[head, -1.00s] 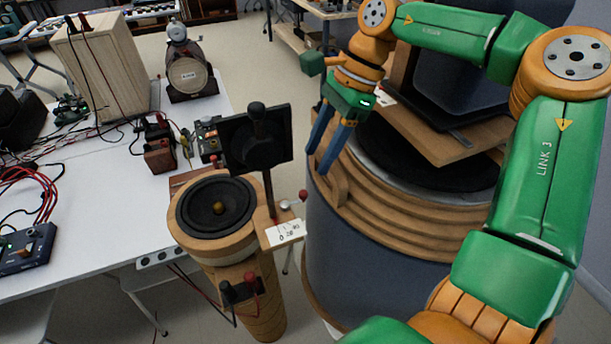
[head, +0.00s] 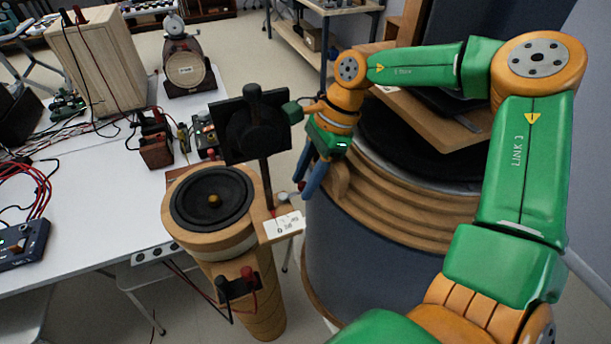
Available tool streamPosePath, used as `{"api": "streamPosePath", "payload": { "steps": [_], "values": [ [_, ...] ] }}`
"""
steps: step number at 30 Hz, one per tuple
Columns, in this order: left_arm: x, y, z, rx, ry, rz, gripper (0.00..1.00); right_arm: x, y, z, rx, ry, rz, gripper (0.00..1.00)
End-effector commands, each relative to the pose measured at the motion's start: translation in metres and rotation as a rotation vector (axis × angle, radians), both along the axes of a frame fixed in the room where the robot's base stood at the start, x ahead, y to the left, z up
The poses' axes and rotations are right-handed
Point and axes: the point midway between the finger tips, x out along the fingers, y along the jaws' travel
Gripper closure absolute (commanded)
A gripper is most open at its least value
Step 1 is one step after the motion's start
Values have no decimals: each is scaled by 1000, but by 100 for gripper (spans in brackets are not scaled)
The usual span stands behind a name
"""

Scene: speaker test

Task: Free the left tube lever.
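The left tube (head: 243,300) is a tan upright cylinder with a black speaker cone (head: 212,199) on top. A small wooden ledge at its right side carries a white scale card (head: 283,226) and a silver knob (head: 283,197). A small red knob (head: 301,186), which looks like the lever's end, shows at my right gripper's fingertips. My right gripper (head: 303,188) points down with its blue fingers apart. I cannot tell whether they are around the red knob or in front of it. My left gripper is out of view.
A black square plate with a knob (head: 250,128) stands on a post beside the cone, close left of my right gripper. A large grey drum with wooden rings (head: 350,265) stands to the right. The white table (head: 100,220) at left holds instruments and cables.

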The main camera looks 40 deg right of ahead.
Motion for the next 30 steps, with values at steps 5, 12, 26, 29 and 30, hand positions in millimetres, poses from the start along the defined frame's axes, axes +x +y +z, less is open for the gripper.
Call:
{"api": "streamPosePath", "payload": {
  "steps": [5,12,26,29,30],
  "values": [
    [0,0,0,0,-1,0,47,0,0,0,0,0,0,100],
    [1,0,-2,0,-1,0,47,0,0,-1,0,-1,-9,100],
    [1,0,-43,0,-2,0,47,-11,4,-5,1,-6,-262,100],
    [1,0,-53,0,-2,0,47,-14,6,-5,0,-5,-331,100],
    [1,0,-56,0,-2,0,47,-15,7,-5,0,-5,-357,100]
  ]
}}
